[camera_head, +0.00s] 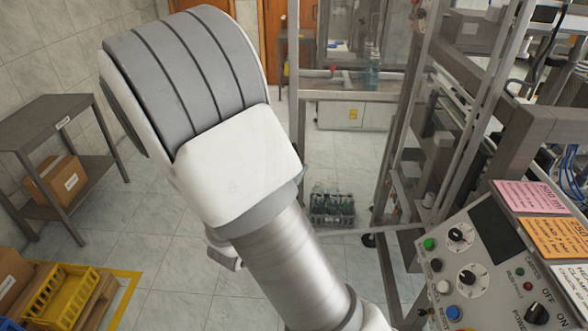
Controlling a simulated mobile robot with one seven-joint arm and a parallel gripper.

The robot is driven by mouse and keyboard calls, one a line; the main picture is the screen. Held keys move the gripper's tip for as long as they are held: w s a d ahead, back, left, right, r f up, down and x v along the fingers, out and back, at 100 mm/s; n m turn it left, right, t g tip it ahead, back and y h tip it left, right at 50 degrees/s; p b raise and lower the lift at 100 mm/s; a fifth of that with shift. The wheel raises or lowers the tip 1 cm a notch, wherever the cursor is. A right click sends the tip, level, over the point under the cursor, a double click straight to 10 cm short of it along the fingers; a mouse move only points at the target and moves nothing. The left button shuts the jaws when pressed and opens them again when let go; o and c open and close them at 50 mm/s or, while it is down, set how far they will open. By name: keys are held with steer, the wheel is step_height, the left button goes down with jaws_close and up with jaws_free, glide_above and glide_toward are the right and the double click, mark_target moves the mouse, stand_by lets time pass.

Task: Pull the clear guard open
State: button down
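A metal machine frame (293,70) stands behind the arm, with upright posts and a crossbar. A tall, slanted metal-edged panel (404,120) at its right side looks like the clear guard. Its pane is see-through, and I cannot tell whether it is open or shut. No handle on it can be made out for sure.
A control panel (470,285) with knobs, buttons and coloured labels stands at lower right. A dark crate of bottles (332,222) is on the floor by the frame. A grey shelf table (45,125) and yellow crate (62,296) are at left. Tiled floor between is clear.

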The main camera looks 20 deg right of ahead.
steer(key=shift+s+d, duration=0.15)
steer(key=shift+d, duration=0.05)
steer(key=c, duration=0.8)
jaws_free()
steer(key=shift+c, duration=0.2)
steer(key=shift+a, duration=0.1)
steer(key=b+v, duration=0.1)
steer(key=v, duration=1.6)
steer(key=shift+a, duration=0.1)
